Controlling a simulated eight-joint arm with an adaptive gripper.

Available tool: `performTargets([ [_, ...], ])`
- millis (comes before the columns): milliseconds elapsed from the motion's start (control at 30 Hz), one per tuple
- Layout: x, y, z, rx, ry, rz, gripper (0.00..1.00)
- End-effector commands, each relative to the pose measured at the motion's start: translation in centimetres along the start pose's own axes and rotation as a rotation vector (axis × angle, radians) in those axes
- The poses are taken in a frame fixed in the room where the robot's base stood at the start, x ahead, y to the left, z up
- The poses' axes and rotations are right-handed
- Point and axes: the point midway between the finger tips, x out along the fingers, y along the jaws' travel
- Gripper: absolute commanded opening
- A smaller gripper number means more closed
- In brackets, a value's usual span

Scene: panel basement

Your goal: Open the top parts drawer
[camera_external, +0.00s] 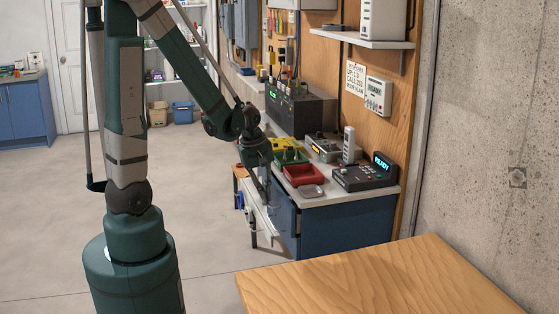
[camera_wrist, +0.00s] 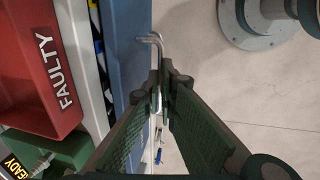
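The top parts drawer shows in the wrist view as a blue front (camera_wrist: 130,52) with a bent metal handle (camera_wrist: 150,39). A narrow gap behind the front shows small coloured parts (camera_wrist: 97,42), so the drawer is slightly open. My gripper (camera_wrist: 162,82) has its green fingers close together, one on each side of the handle bar, and appears shut on it. In the external view my gripper (camera_external: 264,198) is low at the left, front side of the blue workbench (camera_external: 345,225). The arm and fingers partly hide the handle there.
On the bench top are a red bin (camera_external: 304,174), marked FAULTY in the wrist view (camera_wrist: 38,70), a green bin (camera_external: 288,155) and a device with a READY display (camera_external: 365,175). A wooden table (camera_external: 380,280) stands in the foreground.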

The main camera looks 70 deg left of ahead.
Motion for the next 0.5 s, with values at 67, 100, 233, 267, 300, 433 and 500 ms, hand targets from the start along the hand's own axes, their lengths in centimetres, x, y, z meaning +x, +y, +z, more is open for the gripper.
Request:
performTargets([
  [67, -0.2, -1.4, 0.0, -0.002, 0.0, -0.002, 0.0],
  [100, -0.3, -2.1, 0.0, -0.002, 0.0, -0.002, 0.0],
  [233, -0.8, -4.6, 0.0, -0.003, 0.0, -0.002, 0.0],
  [267, -0.9, -5.2, 0.0, -0.003, 0.0, -0.002, 0.0],
  [300, -1.0, -6.0, 0.0, -0.003, 0.0, -0.002, 0.0],
  [433, -1.5, -8.6, 0.0, -0.004, 0.0, -0.002, 0.0],
  [500, -1.7, -9.9, -0.1, -0.003, 0.0, -0.002, 0.0],
])
